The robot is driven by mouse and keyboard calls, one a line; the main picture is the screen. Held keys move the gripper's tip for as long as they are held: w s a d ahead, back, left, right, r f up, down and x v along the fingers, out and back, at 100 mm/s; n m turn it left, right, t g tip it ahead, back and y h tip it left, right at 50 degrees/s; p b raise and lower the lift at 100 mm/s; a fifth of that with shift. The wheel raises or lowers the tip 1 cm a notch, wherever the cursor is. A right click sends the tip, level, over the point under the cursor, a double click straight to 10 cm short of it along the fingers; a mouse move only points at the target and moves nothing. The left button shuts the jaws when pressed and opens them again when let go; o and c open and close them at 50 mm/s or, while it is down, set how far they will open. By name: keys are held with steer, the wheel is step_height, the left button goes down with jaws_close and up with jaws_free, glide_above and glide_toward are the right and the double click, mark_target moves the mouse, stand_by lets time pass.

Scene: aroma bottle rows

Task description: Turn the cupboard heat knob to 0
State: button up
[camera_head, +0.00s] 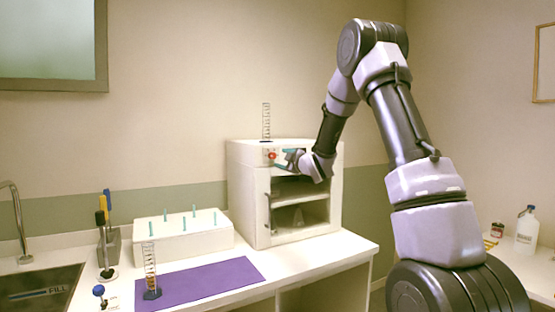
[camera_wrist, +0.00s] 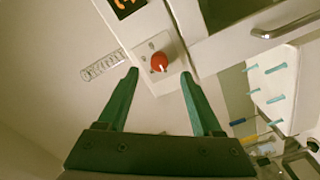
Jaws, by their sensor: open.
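The white cupboard (camera_head: 248,222) stands on the counter against the back wall with its front open on shelves. Its red heat knob (camera_wrist: 159,62) sits on a small pale plate on the upper front panel, with a whitish pointer mark on it. The knob also shows as a small red spot in the head view (camera_head: 272,155). My gripper (camera_wrist: 158,74) is open, its two teal fingers pointing at the panel. The knob appears between and just beyond the fingertips, with gaps on both sides. In the head view my gripper (camera_head: 284,157) is at the panel, right of the knob.
A white peg box (camera_head: 190,242), purple mat (camera_head: 225,278) and sink (camera_head: 40,290) are to the left.

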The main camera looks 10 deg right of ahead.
steer(key=v, duration=0.5)
steer(key=shift+s, duration=0.1)
steer(key=s+d+r+m+g+h, duration=0.2)
steer(key=s+d+r+m+h, duration=0.1)
steer(key=s+m, duration=0.3)
steer(key=s+d+r+m+g+h, duration=0.25)
steer(key=s+r+m, duration=0.2)
steer(key=s, duration=0.45)
steer(key=s+a+f+m+g, duration=0.1)
steer(key=s+m+g, duration=0.1)
steer(key=s, duration=0.7)
steer(key=s+a+f+m+g+y, duration=0.1)
steer(key=s+m, duration=0.2)
steer(key=s, duration=0.6)
steer(key=s+a+f+m+g+y, duration=0.1)
steer(key=s+f+m+g, duration=0.1)
steer(key=s, duration=0.7)
steer(key=shift+s+a+m+g, duration=0.15)
steer(key=shift+a+m+g, duration=0.15)
steer(key=shift+m, duration=0.55)
steer(key=shift+d, duration=0.1)
steer(key=shift+c, duration=0.4)
